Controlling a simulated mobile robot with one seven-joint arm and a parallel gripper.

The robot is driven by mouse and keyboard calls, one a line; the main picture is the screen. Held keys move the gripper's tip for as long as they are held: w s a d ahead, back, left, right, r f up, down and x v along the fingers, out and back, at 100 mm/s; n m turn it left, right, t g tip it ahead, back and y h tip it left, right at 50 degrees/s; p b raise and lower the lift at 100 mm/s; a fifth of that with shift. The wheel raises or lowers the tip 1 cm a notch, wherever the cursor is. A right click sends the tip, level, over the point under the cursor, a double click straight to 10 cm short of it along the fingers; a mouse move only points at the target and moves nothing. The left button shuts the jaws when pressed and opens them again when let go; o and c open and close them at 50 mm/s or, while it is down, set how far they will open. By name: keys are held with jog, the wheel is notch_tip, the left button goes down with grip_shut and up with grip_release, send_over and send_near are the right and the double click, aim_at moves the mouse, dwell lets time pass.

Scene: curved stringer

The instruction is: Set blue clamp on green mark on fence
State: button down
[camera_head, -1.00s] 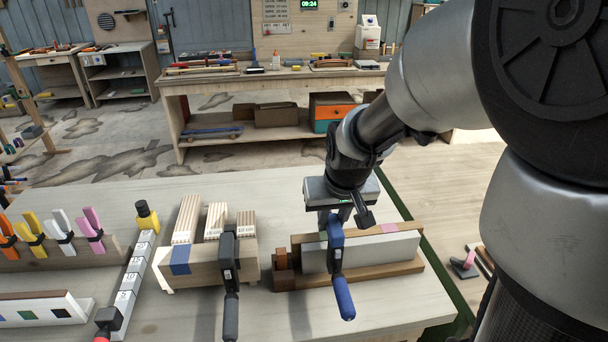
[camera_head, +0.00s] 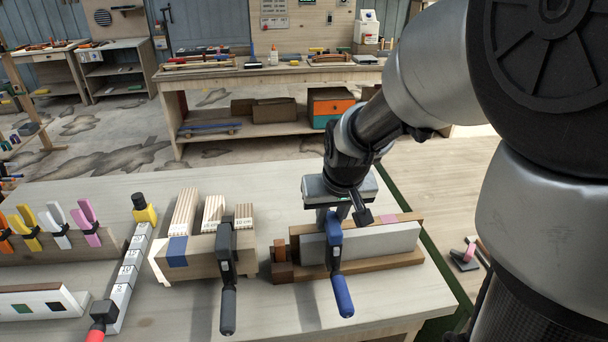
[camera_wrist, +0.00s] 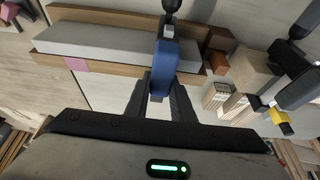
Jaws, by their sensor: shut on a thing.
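The blue clamp (camera_head: 334,240) stands upright across the grey block on the wooden fixture, its blue handle hanging down in front. My gripper (camera_head: 335,211) is above and behind it. In the wrist view my gripper (camera_wrist: 160,100) is shut on the blue clamp (camera_wrist: 164,66), with a dark finger on each side. Whether the clamp still grips the block cannot be told. The fence (camera_head: 40,290) is a pale-faced board at the left front, with coloured squares on its face. The green mark (camera_head: 22,308) is the left square, near the picture's edge. The fence is not seen in the wrist view.
The wooden fixture (camera_head: 400,261) carries the grey block (camera_head: 385,239). Left of it, a black clamp (camera_head: 226,265) sits on a wood stack (camera_head: 192,258). A white ruled bar (camera_head: 124,285) with a red-tipped clamp (camera_head: 101,316) lies between stack and fence. Several coloured clamps (camera_head: 55,225) stand behind the fence.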

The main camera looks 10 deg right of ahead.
jog(key=shift+f, duration=0.1)
jog(key=c, duration=1.4)
grip_release()
jog(key=shift+c, duration=0.2)
jog(key=p+v, duration=0.1)
jog(key=v, duration=1.6)
jog(key=shift+s+p, duration=0.15)
jog(key=shift+p, duration=0.25)
jog(key=s+r+t+p, duration=0.1)
jog(key=s+p, duration=0.4)
jog(key=s, duration=0.6)
jog(key=shift+v, duration=0.95)
